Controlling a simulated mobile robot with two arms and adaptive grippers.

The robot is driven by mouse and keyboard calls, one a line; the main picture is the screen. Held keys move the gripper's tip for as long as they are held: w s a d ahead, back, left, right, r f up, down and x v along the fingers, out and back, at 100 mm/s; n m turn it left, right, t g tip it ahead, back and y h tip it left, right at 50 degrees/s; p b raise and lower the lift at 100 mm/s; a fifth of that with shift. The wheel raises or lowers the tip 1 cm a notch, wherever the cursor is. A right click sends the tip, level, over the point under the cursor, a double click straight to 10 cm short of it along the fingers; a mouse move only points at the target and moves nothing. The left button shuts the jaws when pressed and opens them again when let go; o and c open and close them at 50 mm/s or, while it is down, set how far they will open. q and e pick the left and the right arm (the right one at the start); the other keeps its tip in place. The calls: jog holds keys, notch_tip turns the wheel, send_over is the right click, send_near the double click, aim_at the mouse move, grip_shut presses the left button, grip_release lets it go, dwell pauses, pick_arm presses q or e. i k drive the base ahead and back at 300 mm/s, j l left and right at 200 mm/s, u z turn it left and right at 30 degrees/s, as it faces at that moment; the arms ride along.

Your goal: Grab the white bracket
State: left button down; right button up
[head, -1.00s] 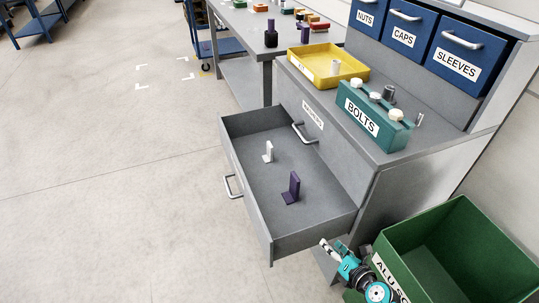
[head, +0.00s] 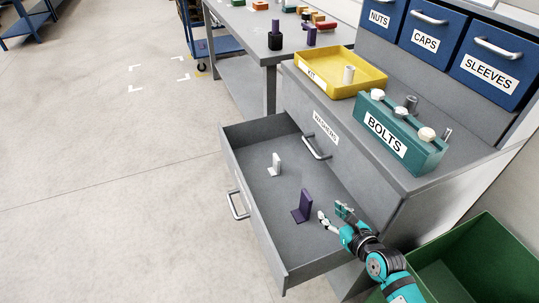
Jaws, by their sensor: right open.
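The white bracket (head: 275,164) stands upright on the floor of the open grey drawer (head: 262,220), toward its far left part. A purple bracket (head: 302,207) stands in the same drawer, nearer to me and to the right. My right gripper (head: 332,216) is open and empty over the drawer's right end, just right of the purple bracket. It is well apart from the white bracket. My left gripper is not in view.
The cabinet top holds a yellow KIT tray (head: 372,82) and a teal BOLTS holder (head: 418,152). Blue bins (head: 432,28) stand behind. A green bin (head: 510,258) is at the lower right. A workbench (head: 235,28) stands beyond the cabinet. The floor at left is clear.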

aim_at(275, 171)
jog(key=i+j, duration=0.25)
jog(key=i, duration=0.25)
jog(key=i+j, duration=0.3)
jog(key=i, duration=0.2)
